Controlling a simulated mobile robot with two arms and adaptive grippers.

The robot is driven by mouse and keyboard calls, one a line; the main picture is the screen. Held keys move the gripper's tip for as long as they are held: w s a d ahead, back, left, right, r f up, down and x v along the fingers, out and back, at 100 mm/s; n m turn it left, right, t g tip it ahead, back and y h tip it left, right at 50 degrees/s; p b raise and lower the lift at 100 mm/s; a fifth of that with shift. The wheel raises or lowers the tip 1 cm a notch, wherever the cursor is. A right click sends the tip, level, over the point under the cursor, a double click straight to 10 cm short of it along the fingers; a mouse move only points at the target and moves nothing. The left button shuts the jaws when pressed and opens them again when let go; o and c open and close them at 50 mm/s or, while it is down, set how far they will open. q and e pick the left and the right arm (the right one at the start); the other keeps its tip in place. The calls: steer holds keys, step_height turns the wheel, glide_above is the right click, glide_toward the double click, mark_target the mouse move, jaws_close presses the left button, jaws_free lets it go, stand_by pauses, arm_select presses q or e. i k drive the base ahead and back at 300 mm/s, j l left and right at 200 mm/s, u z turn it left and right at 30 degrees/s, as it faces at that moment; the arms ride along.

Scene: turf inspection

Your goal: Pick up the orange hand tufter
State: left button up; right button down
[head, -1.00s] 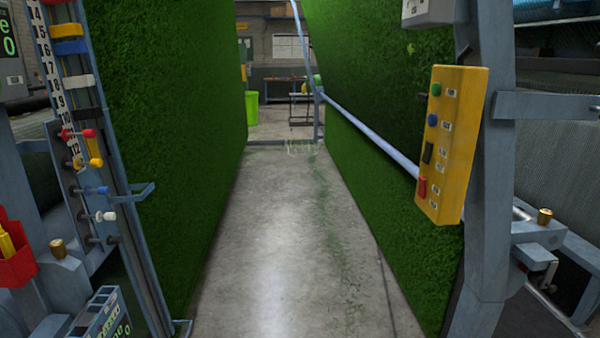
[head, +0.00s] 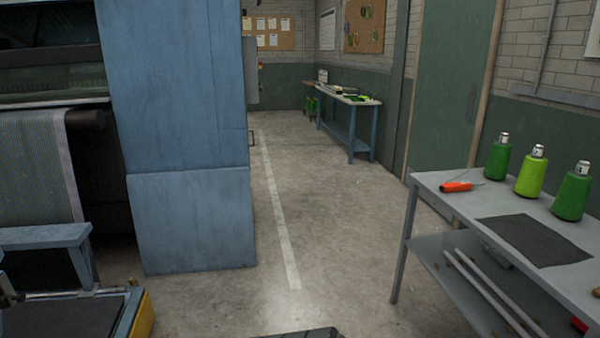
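The orange hand tufter (head: 456,187) lies on the left part of a grey metal table (head: 440,200) at the right of the head view. A thin green strand runs from it toward the back of the table. Neither of my grippers shows in the head view.
On the table stand several green yarn cones (head: 531,171), and a dark mat (head: 535,241) lies in front of them. A tall blue machine cabinet (head: 190,215) is at left. Clear concrete floor (head: 340,240) lies between. A blue-legged bench (head: 350,128) stands farther back.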

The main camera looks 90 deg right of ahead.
mark_target(461, 185)
steer(key=z, duration=3.8)
steer(key=u, duration=2.95)
steer(key=z, duration=2.85)
steer(key=u, duration=0.1)
